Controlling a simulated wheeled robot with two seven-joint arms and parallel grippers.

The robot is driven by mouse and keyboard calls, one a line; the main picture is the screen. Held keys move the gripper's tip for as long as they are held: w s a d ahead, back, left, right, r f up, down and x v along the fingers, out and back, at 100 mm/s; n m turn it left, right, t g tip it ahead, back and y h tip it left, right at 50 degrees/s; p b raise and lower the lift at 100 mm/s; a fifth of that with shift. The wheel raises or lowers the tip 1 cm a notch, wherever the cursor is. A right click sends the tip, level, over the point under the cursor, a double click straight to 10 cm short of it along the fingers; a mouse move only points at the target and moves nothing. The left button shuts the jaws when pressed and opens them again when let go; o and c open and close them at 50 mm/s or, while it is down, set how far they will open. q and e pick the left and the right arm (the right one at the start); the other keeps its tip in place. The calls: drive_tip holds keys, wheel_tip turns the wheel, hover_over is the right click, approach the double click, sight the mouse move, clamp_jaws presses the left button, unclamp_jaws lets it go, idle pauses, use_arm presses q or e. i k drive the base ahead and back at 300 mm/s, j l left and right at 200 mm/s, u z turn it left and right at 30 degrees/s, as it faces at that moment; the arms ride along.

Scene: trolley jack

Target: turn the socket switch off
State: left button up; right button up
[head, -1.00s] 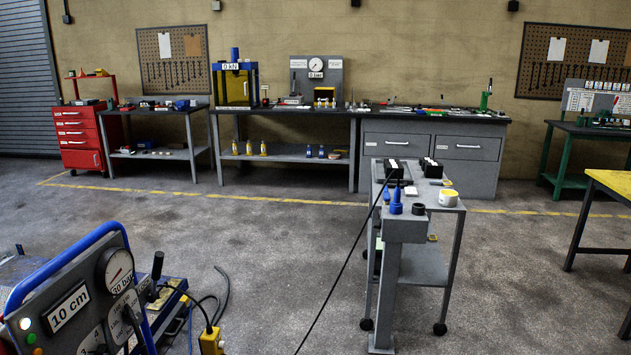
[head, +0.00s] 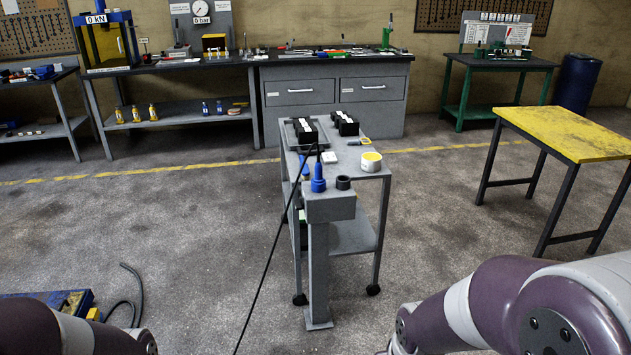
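A grey post (head: 318,265) stands at the front of a grey trolley in the middle of the head view. My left arm shows at the bottom left and my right arm at the bottom right. Both grippers are out of view.
The grey trolley (head: 352,238) carries black blocks (head: 345,124) and a yellow-white roll (head: 371,161). A yellow-topped table (head: 570,130) stands right. A workbench (head: 335,100) and green table (head: 503,62) line the back wall. Floor around the trolley is mostly clear.

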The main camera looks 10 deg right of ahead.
sight(298, 203)
drive_tip(key=i+j+z, duration=0.15)
drive_tip(key=i, duration=0.3)
drive_tip(key=i+j+z, duration=0.15)
drive_tip(key=i+j, duration=0.15)
drive_tip(key=i, duration=0.15)
drive_tip(key=i+j+z, duration=0.15)
drive_tip(key=i+j, duration=0.25)
drive_tip(key=i, duration=0.5)
drive_tip(key=i+j+z, duration=0.1)
drive_tip(key=i, duration=0.55)
